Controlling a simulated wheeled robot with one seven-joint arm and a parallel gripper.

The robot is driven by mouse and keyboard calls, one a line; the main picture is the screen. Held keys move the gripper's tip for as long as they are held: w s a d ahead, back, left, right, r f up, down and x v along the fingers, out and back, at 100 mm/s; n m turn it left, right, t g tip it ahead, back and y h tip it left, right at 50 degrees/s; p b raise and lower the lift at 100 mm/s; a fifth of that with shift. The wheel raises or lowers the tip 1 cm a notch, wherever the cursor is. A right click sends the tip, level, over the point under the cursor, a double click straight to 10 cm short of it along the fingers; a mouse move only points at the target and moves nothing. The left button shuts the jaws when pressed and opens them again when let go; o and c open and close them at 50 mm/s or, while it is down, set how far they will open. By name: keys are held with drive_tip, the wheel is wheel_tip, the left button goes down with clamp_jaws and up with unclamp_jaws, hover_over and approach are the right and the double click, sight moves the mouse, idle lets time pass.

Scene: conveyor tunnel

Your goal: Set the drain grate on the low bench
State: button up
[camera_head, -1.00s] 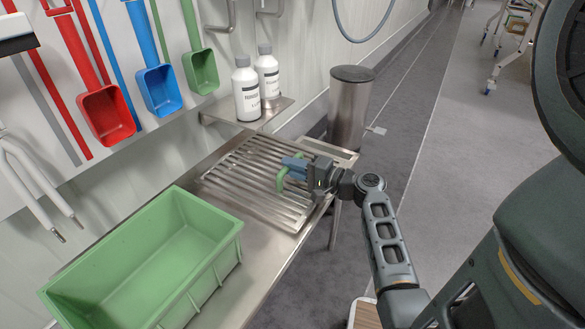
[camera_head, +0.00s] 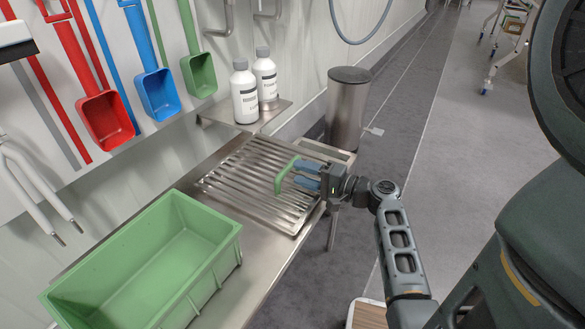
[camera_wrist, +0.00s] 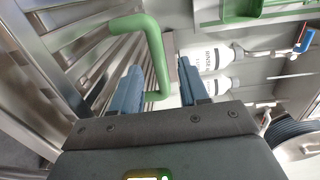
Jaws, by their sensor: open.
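The drain grate (camera_head: 255,178) is a slatted steel panel with a green handle (camera_head: 281,178). It lies on a steel bench (camera_head: 262,262), apparently flat, at the bench's far end. My gripper (camera_head: 297,172) is open above the grate's right side, its blue fingers spread around the handle. In the wrist view the handle (camera_wrist: 155,60) passes between the open fingertips (camera_wrist: 162,70), and the grate's slats (camera_wrist: 75,50) show at the left. Whether a finger still touches the handle I cannot tell.
A green crate (camera_head: 215,244) stands on the near part of the bench. Two white bottles (camera_head: 245,92) stand on a small wall shelf behind the grate. A steel cylinder (camera_head: 346,108) stands past the bench's far end. The floor at right is open.

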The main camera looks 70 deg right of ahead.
drive_tip(key=p+v, duration=0.1)
drive_tip(key=v, duration=0.7)
